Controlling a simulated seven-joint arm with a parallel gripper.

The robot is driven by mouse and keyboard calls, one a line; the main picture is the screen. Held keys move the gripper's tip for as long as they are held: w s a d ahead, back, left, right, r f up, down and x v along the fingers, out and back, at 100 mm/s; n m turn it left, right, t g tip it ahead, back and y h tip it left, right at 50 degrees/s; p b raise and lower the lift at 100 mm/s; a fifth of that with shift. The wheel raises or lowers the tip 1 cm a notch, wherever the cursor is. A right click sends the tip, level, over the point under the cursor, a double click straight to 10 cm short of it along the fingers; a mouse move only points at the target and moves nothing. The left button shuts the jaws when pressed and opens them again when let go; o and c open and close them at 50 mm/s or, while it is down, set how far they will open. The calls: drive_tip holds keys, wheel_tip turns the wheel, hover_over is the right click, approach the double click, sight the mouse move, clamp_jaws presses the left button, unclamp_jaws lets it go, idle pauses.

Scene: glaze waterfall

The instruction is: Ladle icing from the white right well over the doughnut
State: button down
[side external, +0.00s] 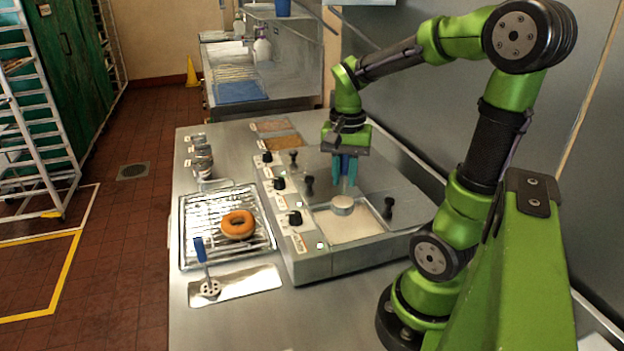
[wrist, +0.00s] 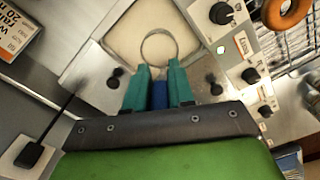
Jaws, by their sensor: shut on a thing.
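My gripper (side external: 345,172) has teal fingers shut on the blue handle of a ladle; the grip also shows in the wrist view (wrist: 159,88). The ladle's round metal cup (side external: 342,205) hangs at the far edge of the open white well (side external: 350,228). In the wrist view the cup's rim (wrist: 143,42) overlaps the pale icing (wrist: 125,28). I cannot tell whether the cup touches the icing or how full it is. The orange-brown doughnut (side external: 229,232), with no icing visible on it, lies on a wire rack, left of the well unit.
The wire rack stands in a metal tray (side external: 186,262). A blue-handled slotted tool (side external: 203,256) rests on a plate in front of it. Black lid knobs (side external: 388,208) and control dials (side external: 295,218) stand up around the wells. Small jars (side external: 202,160) stand at the back left.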

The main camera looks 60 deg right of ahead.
drive_tip(key=w+a, duration=0.3)
drive_tip(key=w, duration=0.7)
drive_tip(key=w+a, duration=0.2)
drive_tip(key=w, duration=0.7)
drive_tip(key=w+a, duration=0.3)
drive_tip(key=w, duration=0.7)
drive_tip(key=shift+w+a+f, duration=0.3)
drive_tip(key=shift+w+f, duration=0.05)
drive_tip(key=shift+f, duration=0.1)
drive_tip(key=shift+f, duration=0.1)
